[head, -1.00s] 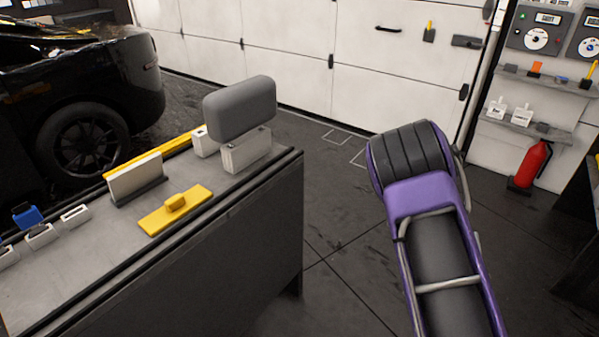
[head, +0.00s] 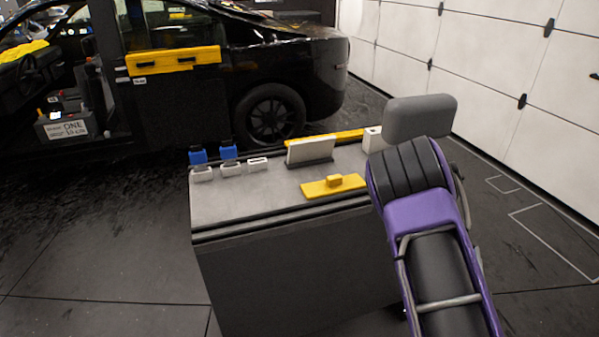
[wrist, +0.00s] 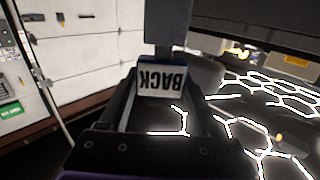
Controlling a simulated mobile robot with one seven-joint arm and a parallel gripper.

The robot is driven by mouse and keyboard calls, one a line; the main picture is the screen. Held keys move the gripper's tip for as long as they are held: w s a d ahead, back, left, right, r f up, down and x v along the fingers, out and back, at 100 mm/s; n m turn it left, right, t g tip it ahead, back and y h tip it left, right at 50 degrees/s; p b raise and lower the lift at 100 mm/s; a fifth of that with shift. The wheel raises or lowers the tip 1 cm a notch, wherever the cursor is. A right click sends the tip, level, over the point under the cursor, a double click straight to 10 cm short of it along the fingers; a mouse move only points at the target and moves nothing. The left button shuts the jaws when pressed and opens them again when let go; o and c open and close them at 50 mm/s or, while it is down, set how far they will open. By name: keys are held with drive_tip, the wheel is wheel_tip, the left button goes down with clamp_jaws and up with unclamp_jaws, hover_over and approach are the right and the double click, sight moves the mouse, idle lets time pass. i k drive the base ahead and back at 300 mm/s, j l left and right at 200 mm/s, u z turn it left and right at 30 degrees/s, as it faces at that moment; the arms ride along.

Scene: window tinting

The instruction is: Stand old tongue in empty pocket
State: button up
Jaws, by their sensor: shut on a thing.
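My gripper (wrist: 163,88) is shut on a white-faced piece marked BACK (wrist: 163,80), with a blue edge and a dark grey bar rising beyond it; the lettering is upside down in the wrist view. Nothing in view names it as the old tongue. In the head view my arm hides the gripper and this piece. On the grey bench stand several small white pockets. Two hold blue pieces, a left one (head: 197,157) and a right one (head: 228,152). The third pocket (head: 258,163), to their right, has a dark slot and looks empty.
The bench top (head: 235,200) also bears a white panel in a dark stand (head: 310,151), a yellow plate with a knob (head: 333,186), a yellow bar (head: 345,137) and a grey padded block (head: 420,118). A black car (head: 270,60) stands behind. Floor at left is clear.

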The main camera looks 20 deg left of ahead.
sight(257, 167)
drive_tip(key=u, duration=1.15)
